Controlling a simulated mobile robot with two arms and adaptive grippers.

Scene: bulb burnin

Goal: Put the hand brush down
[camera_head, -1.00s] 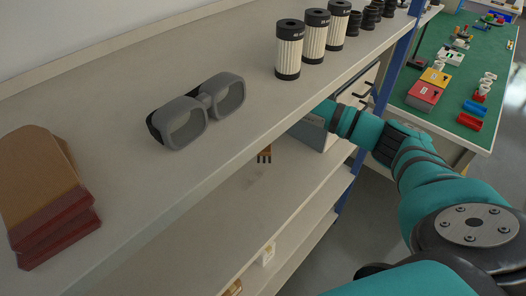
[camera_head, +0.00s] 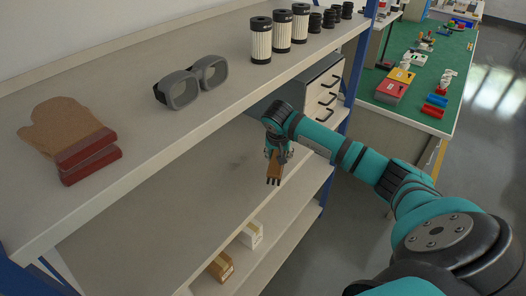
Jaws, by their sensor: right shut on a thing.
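The hand brush (camera_head: 273,170) shows as a small brown block with dark prongs or bristles at its lower end. My right gripper (camera_head: 277,155) is shut on it from above, pointing down. It holds the brush at the front part of the middle shelf board (camera_head: 190,195), below the top shelf. I cannot tell whether the brush touches the board. The fingers hide the upper part of the brush. My left gripper is not in view.
The top shelf (camera_head: 215,115) holds brown mitts (camera_head: 62,127), grey goggles (camera_head: 190,84) and several filter cartridges (camera_head: 282,32). Boxes (camera_head: 250,235) sit on a lower shelf. The middle board is clear left of the brush.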

